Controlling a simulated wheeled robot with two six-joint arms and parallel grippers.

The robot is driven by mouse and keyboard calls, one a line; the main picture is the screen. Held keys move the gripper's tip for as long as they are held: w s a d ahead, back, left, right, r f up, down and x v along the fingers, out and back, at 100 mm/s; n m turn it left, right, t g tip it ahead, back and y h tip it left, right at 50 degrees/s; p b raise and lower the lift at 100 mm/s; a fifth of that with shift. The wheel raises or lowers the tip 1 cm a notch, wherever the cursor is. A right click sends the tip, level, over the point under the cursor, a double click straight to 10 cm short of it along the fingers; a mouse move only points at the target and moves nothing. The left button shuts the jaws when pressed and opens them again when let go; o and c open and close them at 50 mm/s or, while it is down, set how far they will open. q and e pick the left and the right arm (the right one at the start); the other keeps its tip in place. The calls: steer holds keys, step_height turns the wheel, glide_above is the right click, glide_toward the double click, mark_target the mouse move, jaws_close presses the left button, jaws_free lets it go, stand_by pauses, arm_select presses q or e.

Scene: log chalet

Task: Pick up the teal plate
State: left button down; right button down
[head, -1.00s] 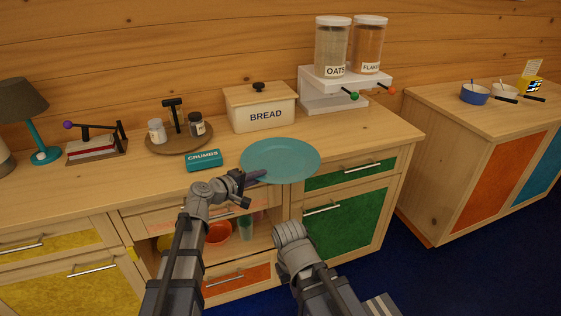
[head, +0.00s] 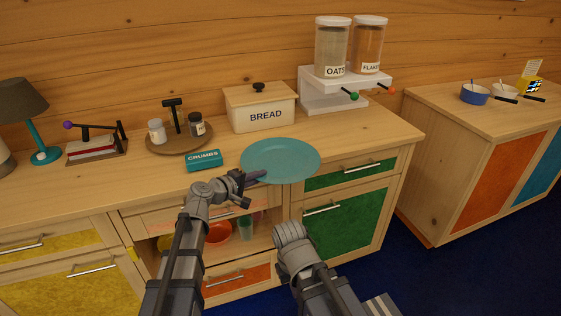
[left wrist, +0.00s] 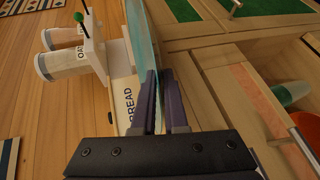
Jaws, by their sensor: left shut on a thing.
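The teal plate (head: 283,158) lies at the front edge of the wooden counter in the head view, and seems to overhang it slightly. My left gripper (head: 258,175) is at its near left rim, shut on the rim. In the left wrist view the plate (left wrist: 146,35) stands edge-on between the two dark fingers (left wrist: 160,85). I cannot tell any gap between plate and counter. My right arm shows at the lower middle of the head view, but its fingers do not show.
A teal crumbs box (head: 204,160) lies left of the plate. The bread box (head: 262,108) and the cereal dispenser (head: 340,85) stand behind it. A tray with two jars (head: 180,140) is further left. An open compartment below holds an orange bowl (head: 218,232). Counter right of the plate is clear.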

stand_by(0.6)
arm_select(q)
step_height(320, 180, up, 10)
steer(key=p, duration=1)
